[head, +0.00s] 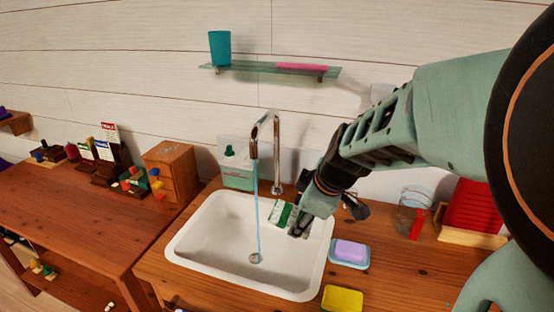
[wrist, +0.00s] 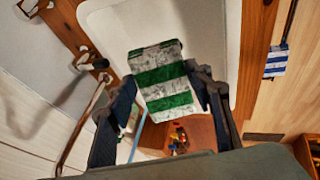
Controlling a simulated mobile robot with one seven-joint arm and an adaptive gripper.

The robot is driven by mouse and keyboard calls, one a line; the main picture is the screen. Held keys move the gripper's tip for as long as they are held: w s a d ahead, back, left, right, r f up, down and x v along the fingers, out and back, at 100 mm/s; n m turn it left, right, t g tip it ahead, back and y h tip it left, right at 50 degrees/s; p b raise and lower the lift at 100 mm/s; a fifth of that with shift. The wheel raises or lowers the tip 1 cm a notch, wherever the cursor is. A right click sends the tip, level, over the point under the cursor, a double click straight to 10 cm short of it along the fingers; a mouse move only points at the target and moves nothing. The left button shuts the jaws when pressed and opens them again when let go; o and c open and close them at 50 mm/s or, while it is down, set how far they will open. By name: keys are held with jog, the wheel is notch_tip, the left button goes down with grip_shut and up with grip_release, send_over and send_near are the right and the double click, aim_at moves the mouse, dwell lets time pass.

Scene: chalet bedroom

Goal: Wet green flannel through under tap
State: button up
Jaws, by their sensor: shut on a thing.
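The green and white striped flannel (head: 283,212) hangs in my gripper (head: 299,226) over the right side of the basin. In the wrist view the flannel (wrist: 163,88) sits between both fingers of my gripper (wrist: 166,76), which is shut on it. The tap (head: 276,150) stands behind the basin, and a thin blue stream of water (head: 257,205) falls from its spout towards the drain. The flannel is to the right of the stream, apart from it in the head view. I cannot tell whether the flannel is wet. The white basin (head: 205,235) is otherwise empty.
A purple soap on a blue dish (head: 349,262) and a yellow sponge (head: 342,299) lie right of the basin. A glass jar (head: 411,205) and a red box (head: 470,208) stand further right. A glass shelf (head: 245,69) with a teal cup (head: 220,48) hangs above.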

jog(key=w+a+f+p, duration=0.2)
jog(key=w+a, duration=0.3)
jog(key=w, duration=0.7)
jog(key=shift+w+a+f+p, duration=0.15)
jog(key=shift+w+f+p, duration=0.15)
jog(key=shift+p, duration=0.6)
jog(key=shift+f, duration=0.1)
jog(key=shift+w+d+b, duration=0.2)
jog(key=shift+d+b, duration=0.1)
jog(key=shift+d, duration=0.25)
jog(key=shift+s, duration=0.1)
jog(key=s+d+b, duration=0.3)
jog(key=s+b, duration=0.1)
jog(key=s, duration=0.3)
jog(key=shift+s, duration=0.15)
dwell(1.4)
